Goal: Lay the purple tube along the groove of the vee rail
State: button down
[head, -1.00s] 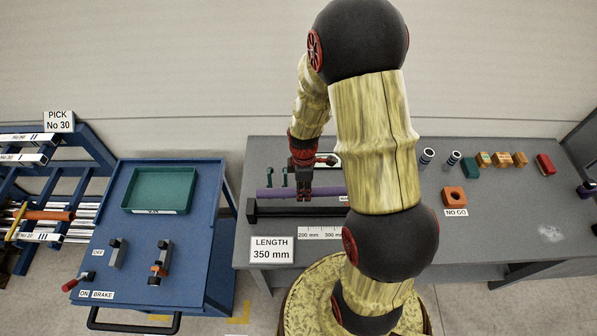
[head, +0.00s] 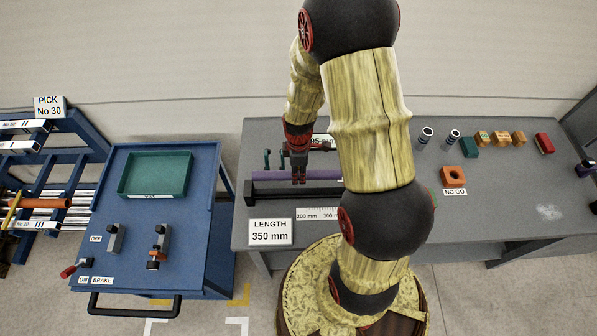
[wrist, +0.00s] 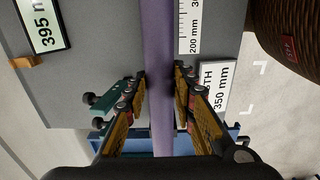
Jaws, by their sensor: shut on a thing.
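In the wrist view, the tube (wrist: 158,40) runs between the two fingers (wrist: 160,80). The black vee rail (head: 270,192) lies along the bench just below the tube in the head picture, roughly parallel to it. I cannot tell whether the tube touches the groove. My arm hides the right ends of both the tube and the rail. The rail is not clear in the wrist view.
Green clamp-like posts (head: 267,157) stand behind the tube. A length sign (head: 270,232) and a scale strip (head: 316,214) are at the bench front. An orange NO GO block (head: 453,176) and several small blocks are at right. A blue cart (head: 205,235) with a green tray (head: 183,178) stands at left.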

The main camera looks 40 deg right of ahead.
jog(key=shift+f+b, duration=2.4)
jog(key=shift+f, duration=1.15)
jog(key=shift+f+b, duration=1.65)
jog(key=shift+f, duration=0.45)
jog(key=c, duration=1.4)
grip_release()
jog(key=shift+s, duration=0.1)
notch_tip(320, 180, up, 12)
jog(key=shift+f, duration=0.1)
